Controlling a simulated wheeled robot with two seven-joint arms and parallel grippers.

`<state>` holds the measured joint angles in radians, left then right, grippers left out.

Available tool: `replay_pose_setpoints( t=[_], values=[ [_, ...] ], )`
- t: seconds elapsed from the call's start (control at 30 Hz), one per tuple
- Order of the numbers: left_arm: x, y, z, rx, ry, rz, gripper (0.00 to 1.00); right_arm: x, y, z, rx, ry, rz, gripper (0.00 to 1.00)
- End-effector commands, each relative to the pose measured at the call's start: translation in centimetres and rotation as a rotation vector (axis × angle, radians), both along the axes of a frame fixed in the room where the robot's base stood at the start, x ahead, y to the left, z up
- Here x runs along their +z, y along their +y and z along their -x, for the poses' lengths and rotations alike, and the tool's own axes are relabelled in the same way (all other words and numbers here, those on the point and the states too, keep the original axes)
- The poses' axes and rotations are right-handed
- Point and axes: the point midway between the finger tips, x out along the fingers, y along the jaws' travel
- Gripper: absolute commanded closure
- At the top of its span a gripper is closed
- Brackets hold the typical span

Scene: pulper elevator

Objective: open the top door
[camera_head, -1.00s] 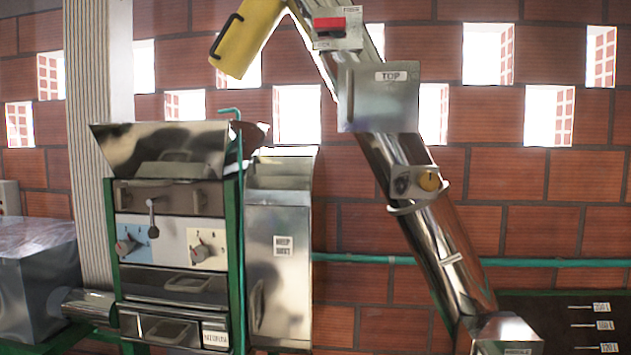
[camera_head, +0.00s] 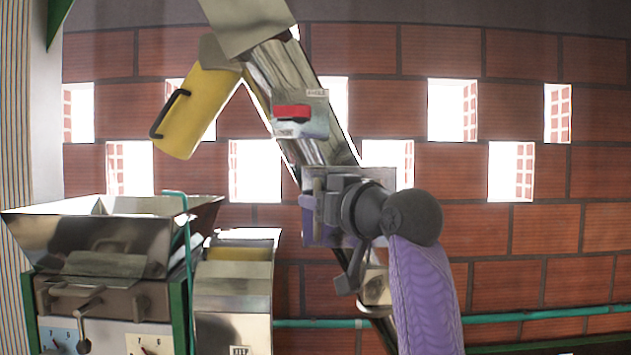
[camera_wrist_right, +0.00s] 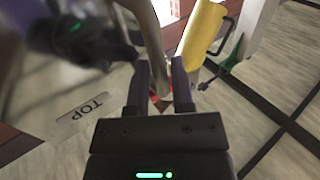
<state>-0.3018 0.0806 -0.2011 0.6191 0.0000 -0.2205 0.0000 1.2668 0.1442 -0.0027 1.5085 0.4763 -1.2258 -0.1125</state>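The top door is a shiny metal panel (camera_head: 312,174) on the slanted metal elevator tube, largely hidden behind my right gripper in the head view. In the right wrist view, the door (camera_wrist_right: 40,110) fills the left side with its "TOP" label (camera_wrist_right: 82,109). A dark blurred shape over it looks like my gripper's reflection. My right gripper (camera_head: 325,205) is at the door. In the wrist view, its two fingers (camera_wrist_right: 161,80) stand apart with the metal door handle (camera_wrist_right: 158,60) between them. I cannot tell whether they touch it. The door looks shut. My left gripper is not in view.
A red switch box (camera_head: 298,113) is on the tube above the door. A yellow spout (camera_head: 200,105) with a black handle hangs at upper left. A metal hopper machine (camera_head: 110,235) stands at lower left. A green pipe (camera_head: 540,316) runs along the brick wall.

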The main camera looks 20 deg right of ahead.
Motion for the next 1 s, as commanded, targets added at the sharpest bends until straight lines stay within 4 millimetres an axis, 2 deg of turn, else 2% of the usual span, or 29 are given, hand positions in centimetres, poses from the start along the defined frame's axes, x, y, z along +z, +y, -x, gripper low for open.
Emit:
replay_pose_setpoints(
  t=[0.27, 0.3, 0.4, 0.43, 1.0],
  values=[
    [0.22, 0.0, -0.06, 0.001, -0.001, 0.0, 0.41, -0.16, 0.16, -0.49, -0.001, 0.0, 0.0, 0.71],
    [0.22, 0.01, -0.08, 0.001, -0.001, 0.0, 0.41, -0.16, 0.16, -0.48, -0.001, 0.0, 0.0, 0.75],
    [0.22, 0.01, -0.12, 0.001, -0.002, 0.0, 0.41, -0.16, 0.15, -0.48, -0.001, 0.0, 0.0, 0.97],
    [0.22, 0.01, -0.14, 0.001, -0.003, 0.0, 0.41, -0.16, 0.15, -0.48, -0.001, 0.0, 0.0, 1.0],
    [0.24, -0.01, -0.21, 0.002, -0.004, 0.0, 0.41, -0.12, 0.14, -0.46, -0.001, 0.0, 0.0, 1.0]
  ],
)
